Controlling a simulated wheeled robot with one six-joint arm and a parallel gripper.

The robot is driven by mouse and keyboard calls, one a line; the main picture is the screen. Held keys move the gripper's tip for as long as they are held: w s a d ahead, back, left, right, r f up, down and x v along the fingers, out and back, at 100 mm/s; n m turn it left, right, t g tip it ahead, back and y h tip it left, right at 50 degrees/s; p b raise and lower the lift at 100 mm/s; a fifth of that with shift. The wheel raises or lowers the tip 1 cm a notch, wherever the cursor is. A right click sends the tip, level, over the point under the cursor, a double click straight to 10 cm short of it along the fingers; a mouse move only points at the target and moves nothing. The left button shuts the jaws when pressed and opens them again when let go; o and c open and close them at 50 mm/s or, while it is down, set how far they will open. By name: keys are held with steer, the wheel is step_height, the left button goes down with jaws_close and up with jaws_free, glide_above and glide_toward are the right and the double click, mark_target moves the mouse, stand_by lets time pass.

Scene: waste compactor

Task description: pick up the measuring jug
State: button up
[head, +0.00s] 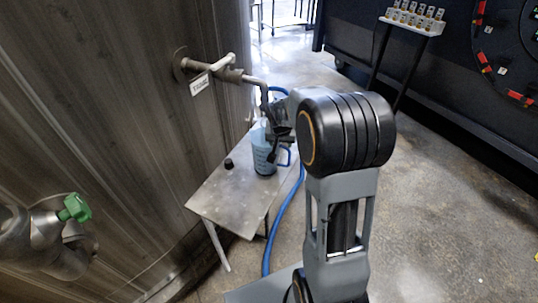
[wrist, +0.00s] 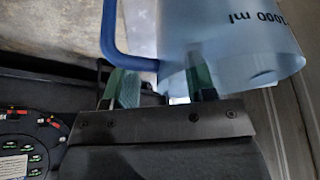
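The measuring jug (head: 262,150) is translucent blue with a blue handle (head: 284,156) on its right side. It stands upright on a small metal table (head: 228,196). My gripper (head: 277,138) is at the jug's upper part, on the handle side, partly hidden by my arm. In the wrist view the jug (wrist: 240,35) fills the upper right with a 1000 ml mark, and its handle is at upper centre. My gripper's green fingertips (wrist: 160,78) are apart, one beside the handle and one overlapping the jug wall. I cannot tell whether that finger is inside the jug.
A small black cap (head: 228,163) lies on the table left of the jug. A pipe with a tap (head: 225,72) juts from the metal wall above the table. A blue hose (head: 283,222) runs down beside the table. Open floor lies to the right.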

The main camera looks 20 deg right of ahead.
jaws_close()
stand_by(1.3)
